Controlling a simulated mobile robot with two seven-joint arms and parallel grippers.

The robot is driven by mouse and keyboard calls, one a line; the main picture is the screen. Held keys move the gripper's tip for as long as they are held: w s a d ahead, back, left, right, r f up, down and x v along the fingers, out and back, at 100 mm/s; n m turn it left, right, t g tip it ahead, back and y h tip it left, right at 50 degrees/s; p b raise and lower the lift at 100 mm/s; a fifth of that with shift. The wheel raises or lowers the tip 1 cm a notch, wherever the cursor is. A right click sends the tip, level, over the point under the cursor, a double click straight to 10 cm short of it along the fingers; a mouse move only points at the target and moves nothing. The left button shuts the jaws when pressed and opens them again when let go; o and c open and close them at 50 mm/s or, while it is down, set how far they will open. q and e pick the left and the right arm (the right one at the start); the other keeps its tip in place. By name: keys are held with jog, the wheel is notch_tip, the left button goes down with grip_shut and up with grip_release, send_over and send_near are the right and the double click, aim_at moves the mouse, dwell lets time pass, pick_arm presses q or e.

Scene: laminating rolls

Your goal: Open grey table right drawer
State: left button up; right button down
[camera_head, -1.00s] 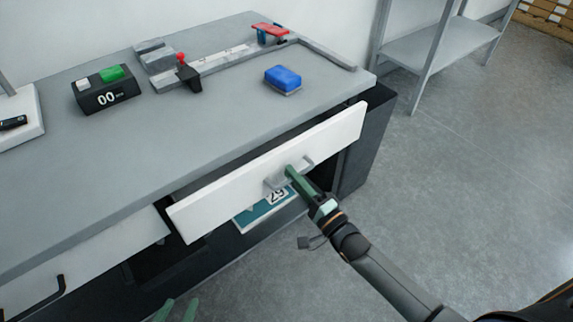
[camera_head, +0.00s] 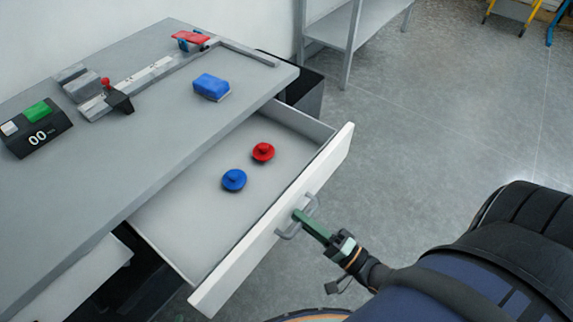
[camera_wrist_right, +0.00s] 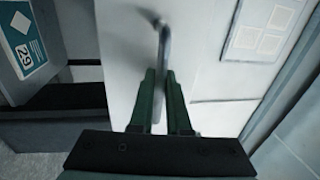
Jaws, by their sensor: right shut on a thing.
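The right drawer (camera_head: 250,262) of the grey table (camera_head: 150,135) is pulled well out, its white front tilted across the head view and its grey inside showing. My right gripper (camera_head: 306,219) is shut on the drawer's grey bar handle (camera_head: 287,232). In the right wrist view, the green fingers (camera_wrist_right: 161,95) close around the handle (camera_wrist_right: 163,45) against the white front. Inside the drawer lie a red round knobbed piece (camera_head: 263,152) and a blue one (camera_head: 234,180). My left gripper does not show.
On the tabletop are a blue block (camera_head: 211,87), a cutting rail (camera_head: 150,75) with a red-topped part, and a black counter box (camera_head: 36,129) with a green button. A shelf rack (camera_head: 350,30) stands behind. Floor to the right is open.

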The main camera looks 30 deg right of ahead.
jog(key=shift+v, duration=0.8)
jog(key=shift+r, duration=0.15)
jog(key=c, duration=1.2)
grip_release()
jog(key=shift+o, duration=0.2)
jog(key=v, duration=1.2)
jog(key=shift+s+b, duration=0.25)
jog(key=shift+b, duration=0.15)
jog(key=shift+d, duration=0.1)
